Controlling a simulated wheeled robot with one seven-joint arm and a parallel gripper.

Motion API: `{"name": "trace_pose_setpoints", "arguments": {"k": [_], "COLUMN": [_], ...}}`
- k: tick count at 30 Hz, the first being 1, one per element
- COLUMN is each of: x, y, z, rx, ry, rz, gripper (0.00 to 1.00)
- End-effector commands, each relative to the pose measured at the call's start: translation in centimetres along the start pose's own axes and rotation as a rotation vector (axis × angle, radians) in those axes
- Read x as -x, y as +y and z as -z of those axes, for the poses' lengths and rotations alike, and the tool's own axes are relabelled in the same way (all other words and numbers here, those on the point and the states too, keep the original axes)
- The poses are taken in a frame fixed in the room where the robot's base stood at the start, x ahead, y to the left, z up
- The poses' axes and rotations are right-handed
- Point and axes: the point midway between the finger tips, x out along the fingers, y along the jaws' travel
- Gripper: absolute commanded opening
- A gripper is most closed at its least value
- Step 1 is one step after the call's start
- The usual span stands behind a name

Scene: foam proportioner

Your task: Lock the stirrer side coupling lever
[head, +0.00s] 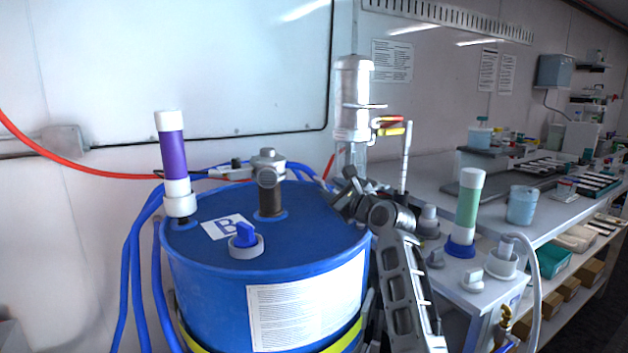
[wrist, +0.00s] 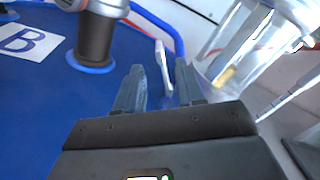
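A thin pale lever (wrist: 163,68) stands up at the right edge of the blue drum (head: 205,270) in the wrist view. It appears between or just beyond my gripper's fingertips (wrist: 160,72), with a gap to each finger. I cannot tell for certain that it is the stirrer side coupling lever. My gripper is open, over the right part of the drum top; in the head view my gripper (head: 346,190) and arm hide that spot. A clear cylinder with a metallic top (head: 352,95) stands behind, with red and yellow handles (head: 390,125) on its side.
On the drum top are a dark fitting with a grey coupling (head: 268,178), a blue valve knob (head: 245,236) and a purple tube (head: 173,155). Blue hoses (head: 130,250) run down the left. A green tube (head: 467,205) stands on the bench at right.

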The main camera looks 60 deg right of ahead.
Motion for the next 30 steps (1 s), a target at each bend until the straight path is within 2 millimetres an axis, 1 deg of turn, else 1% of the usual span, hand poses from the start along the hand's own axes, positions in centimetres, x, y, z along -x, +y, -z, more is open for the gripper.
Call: {"name": "trace_pose_setpoints", "arguments": {"k": [9,12,15,19,26,30], "x": [-4.6,-5.9,-6.8,-7.3,-7.3,-7.3], "y": [-0.1,-0.1,-0.1,-0.1,-0.1,-0.1], "z": [0.0,-0.1,0.0,0.0,0.0,0.0], "rx": [0.001,0.001,0.001,0.002,0.002,0.001], "ry": [0.000,-0.001,0.001,0.000,0.000,0.000], "rz": [0.001,0.001,0.001,0.002,0.002,0.001], "gripper": [0.38,0.38,0.38,0.38,0.38,0.26]}}
